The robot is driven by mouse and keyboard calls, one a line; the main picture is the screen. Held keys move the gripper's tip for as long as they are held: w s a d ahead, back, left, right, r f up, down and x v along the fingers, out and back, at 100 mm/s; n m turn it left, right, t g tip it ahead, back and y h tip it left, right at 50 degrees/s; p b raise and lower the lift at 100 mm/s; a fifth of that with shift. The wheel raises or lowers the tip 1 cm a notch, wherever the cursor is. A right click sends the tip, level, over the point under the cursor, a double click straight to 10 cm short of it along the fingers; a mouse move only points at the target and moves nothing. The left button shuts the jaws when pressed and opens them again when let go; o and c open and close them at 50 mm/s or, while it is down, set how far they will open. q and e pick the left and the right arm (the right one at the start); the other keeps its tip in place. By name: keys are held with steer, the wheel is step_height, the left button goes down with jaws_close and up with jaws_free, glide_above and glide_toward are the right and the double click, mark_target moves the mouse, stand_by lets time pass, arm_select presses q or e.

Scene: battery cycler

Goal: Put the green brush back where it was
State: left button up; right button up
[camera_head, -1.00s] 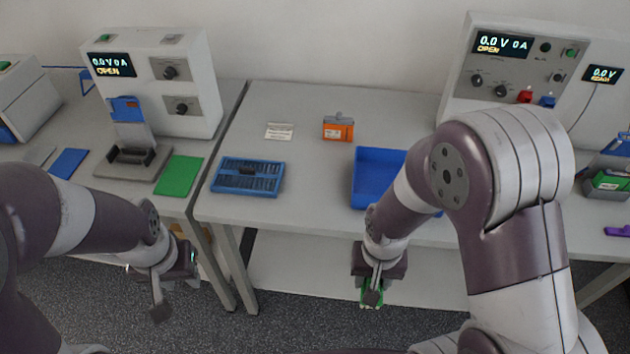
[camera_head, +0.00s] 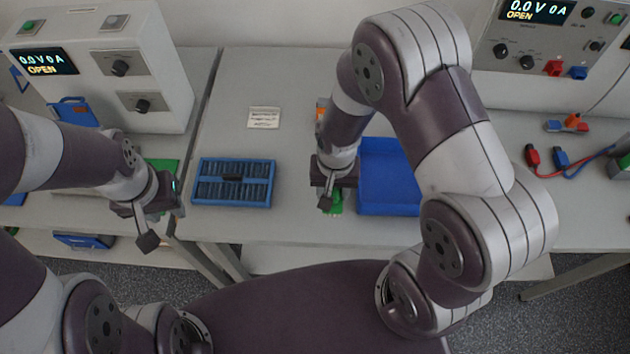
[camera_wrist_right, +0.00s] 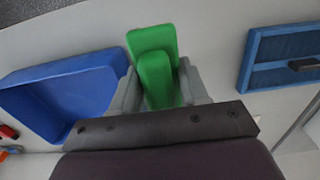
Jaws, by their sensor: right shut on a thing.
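The green brush (camera_wrist_right: 155,65) is held between the two grey fingers of my right gripper (camera_wrist_right: 160,88) in the right wrist view. In the head view the brush (camera_head: 336,203) shows as a small bit of green under my right gripper (camera_head: 328,196), mostly hidden by it. My right gripper is over the table between the blue slotted tray and the blue bin. I cannot tell whether the brush touches the table. My left gripper (camera_head: 160,215) is at the left, near the front edge of the left table, and its fingers are unclear.
A blue slotted tray (camera_head: 200,184) with a dark piece lies left of my right gripper. A blue open bin (camera_head: 395,190) stands close on its right. A white label card (camera_head: 264,117) lies behind the tray. An orange item (camera_head: 320,108) is partly hidden behind my right arm.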

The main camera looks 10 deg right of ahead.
steer(key=w+a+f, duration=0.1)
steer(key=w+f, duration=0.1)
steer(key=w, duration=0.1)
steer(key=w+a+f, duration=0.1)
steer(key=w, duration=0.1)
steer(key=shift+a+f+p, duration=0.1)
steer(key=shift+a+p, duration=0.25)
step_height(320, 180, down, 4)
steer(key=shift+s+r+p, duration=0.1)
steer(key=shift+r+p, duration=0.05)
steer(key=shift+p, duration=0.35)
steer(key=shift+s, duration=0.1)
steer(key=shift+f, duration=0.3)
steer(key=o, duration=0.8)
steer(key=shift+c, duration=0.2)
arm_select(q)
steer(key=shift+w+r, duration=0.2)
steer(key=shift+r, duration=0.6)
arm_select(e)
steer(key=shift+o, duration=0.9)
